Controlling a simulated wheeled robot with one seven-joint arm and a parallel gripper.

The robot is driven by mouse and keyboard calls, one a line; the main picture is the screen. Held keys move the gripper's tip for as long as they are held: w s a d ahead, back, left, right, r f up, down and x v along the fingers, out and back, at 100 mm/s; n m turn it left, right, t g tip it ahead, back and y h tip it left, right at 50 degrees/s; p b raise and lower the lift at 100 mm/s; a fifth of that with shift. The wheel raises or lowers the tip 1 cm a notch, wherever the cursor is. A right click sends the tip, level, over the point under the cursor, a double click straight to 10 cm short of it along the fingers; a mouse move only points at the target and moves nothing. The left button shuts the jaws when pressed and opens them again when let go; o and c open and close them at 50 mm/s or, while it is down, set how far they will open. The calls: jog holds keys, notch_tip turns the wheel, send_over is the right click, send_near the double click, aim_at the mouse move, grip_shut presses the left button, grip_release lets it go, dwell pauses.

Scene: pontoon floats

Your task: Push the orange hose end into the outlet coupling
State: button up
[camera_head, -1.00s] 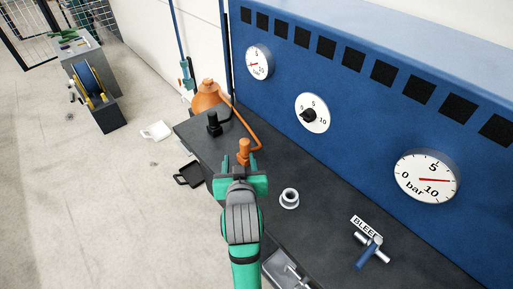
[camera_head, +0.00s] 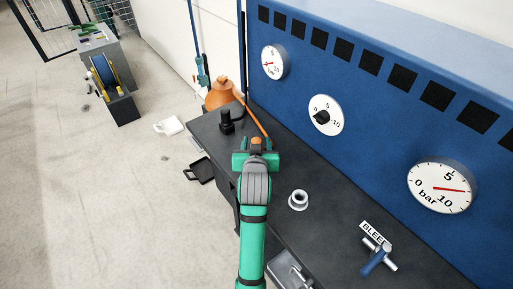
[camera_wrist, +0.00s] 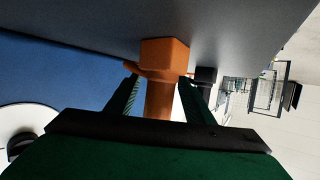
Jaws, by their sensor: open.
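The orange hose end (camera_head: 257,141) is on the dark bench, largely hidden behind my gripper (camera_head: 256,150) in the head view. In the wrist view the orange hose end (camera_wrist: 163,60) shows as a blocky head on a round stem. My gripper (camera_wrist: 160,92) is open, with one finger on each side of the stem. Contact is not clear. The orange hose runs from it back to an orange rounded container. A pale ring-shaped coupling (camera_head: 298,199), seemingly the outlet coupling, stands on the bench to the right, with its hole facing up.
A black fitting (camera_head: 227,122) stands to the left of my gripper on the bench. The orange container (camera_head: 219,95) is behind it. A blue panel (camera_head: 380,130) with gauges rises along the back. A BLEED valve (camera_head: 377,257) lies right of the coupling. Bench between is clear.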

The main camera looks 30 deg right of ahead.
jog(key=shift+w+d+f, duration=0.2)
jog(key=shift+w+d, duration=0.05)
jog(key=shift+w, duration=0.15)
jog(key=c, duration=1.2)
jog(key=shift+r, duration=0.15)
